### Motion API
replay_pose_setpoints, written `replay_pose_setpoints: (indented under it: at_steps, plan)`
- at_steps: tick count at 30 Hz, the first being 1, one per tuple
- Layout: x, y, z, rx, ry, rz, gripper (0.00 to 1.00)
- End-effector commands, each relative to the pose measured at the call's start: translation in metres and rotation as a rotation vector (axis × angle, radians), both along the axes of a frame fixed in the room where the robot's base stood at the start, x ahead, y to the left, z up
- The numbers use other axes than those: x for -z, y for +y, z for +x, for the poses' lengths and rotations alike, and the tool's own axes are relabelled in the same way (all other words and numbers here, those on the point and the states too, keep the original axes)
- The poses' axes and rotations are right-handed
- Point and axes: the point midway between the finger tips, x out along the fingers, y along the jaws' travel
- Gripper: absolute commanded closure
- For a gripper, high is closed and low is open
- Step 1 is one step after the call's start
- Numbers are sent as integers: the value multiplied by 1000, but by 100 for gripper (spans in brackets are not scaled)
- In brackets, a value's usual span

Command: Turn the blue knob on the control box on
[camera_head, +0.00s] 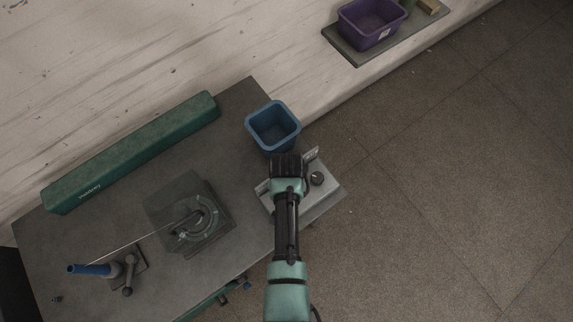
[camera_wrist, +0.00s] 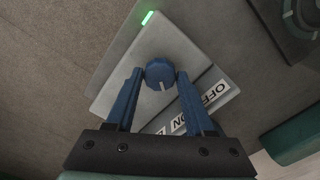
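The control box (camera_head: 305,197) is a light grey box at the right end of the dark table, partly hidden by my arm in the head view. In the wrist view its sloped face (camera_wrist: 120,90) carries the blue knob (camera_wrist: 159,72), with a white mark pointing down toward the label side. OFF and ON labels (camera_wrist: 190,112) lie below and right of the knob, partly hidden by a finger. My gripper (camera_wrist: 160,74) has one blue finger on each side of the knob, with narrow gaps seeming to remain. In the head view my gripper (camera_head: 287,160) hides the knob.
A green lamp (camera_wrist: 147,18) glows at the box's edge. A blue bin (camera_head: 273,126) stands just behind the box. The winder plate (camera_head: 188,214) and long green housing (camera_head: 130,152) are left. Open floor lies right.

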Motion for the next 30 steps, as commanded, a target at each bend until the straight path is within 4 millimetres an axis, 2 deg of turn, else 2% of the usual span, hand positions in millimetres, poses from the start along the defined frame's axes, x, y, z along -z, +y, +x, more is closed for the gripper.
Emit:
replay_pose_setpoints:
  at_steps: [1, 3, 4, 16, 20, 30]
  plan:
    - [0, 0, 0, 0, -1, 0, 36]
    - [0, 0, 0, 0, 0, 0, 23]
    - [0, 0, 0, -1, 0, 0, 22]
    - [-6, 0, 0, -2, -1, 0, 22]
    - [-22, 0, 0, -2, -2, 0, 22]
    - [-86, 0, 1, -2, -5, -1, 22]
